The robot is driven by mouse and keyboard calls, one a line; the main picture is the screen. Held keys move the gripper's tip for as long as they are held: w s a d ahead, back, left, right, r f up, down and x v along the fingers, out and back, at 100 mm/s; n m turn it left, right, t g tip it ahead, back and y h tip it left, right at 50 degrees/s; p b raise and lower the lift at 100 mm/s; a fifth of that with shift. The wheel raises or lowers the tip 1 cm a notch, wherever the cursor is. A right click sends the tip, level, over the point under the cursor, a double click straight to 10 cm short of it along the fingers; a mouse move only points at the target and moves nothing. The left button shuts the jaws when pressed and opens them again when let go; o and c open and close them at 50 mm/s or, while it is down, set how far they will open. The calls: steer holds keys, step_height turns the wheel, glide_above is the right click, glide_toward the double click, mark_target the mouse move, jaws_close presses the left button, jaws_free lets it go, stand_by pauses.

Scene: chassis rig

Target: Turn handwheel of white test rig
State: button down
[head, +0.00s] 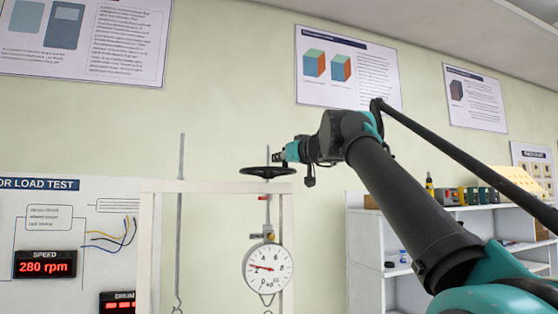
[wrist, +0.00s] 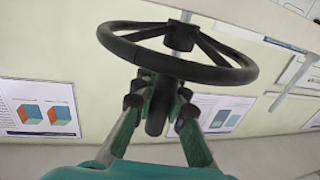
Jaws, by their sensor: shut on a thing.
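The black handwheel (head: 266,172) sits at the top of the white test rig (head: 147,245) in the head view, above a round dial gauge (head: 268,268). My gripper (head: 281,157) is at the wheel's upper right side. In the wrist view the wheel (wrist: 212,74) fills the top middle, with its spokes and hub visible. There my gripper (wrist: 160,102) has its two fingers on either side of a dark part at the near rim, and it is shut on the handwheel. The exact contact is partly hidden by the fingers.
A panel (head: 95,215) with a red display reading 280 rpm stands at the left. A thin rod (head: 181,215) with a hook hangs beside the wheel. White shelves (head: 373,245) with small items stand at the right. Posters hang on the wall behind.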

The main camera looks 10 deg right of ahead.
stand_by(0.8)
steer(key=c, duration=1.6)
jaws_free()
steer(key=shift+s, duration=0.1)
steer(key=v, duration=1.2)
steer(key=shift+d, duration=0.1)
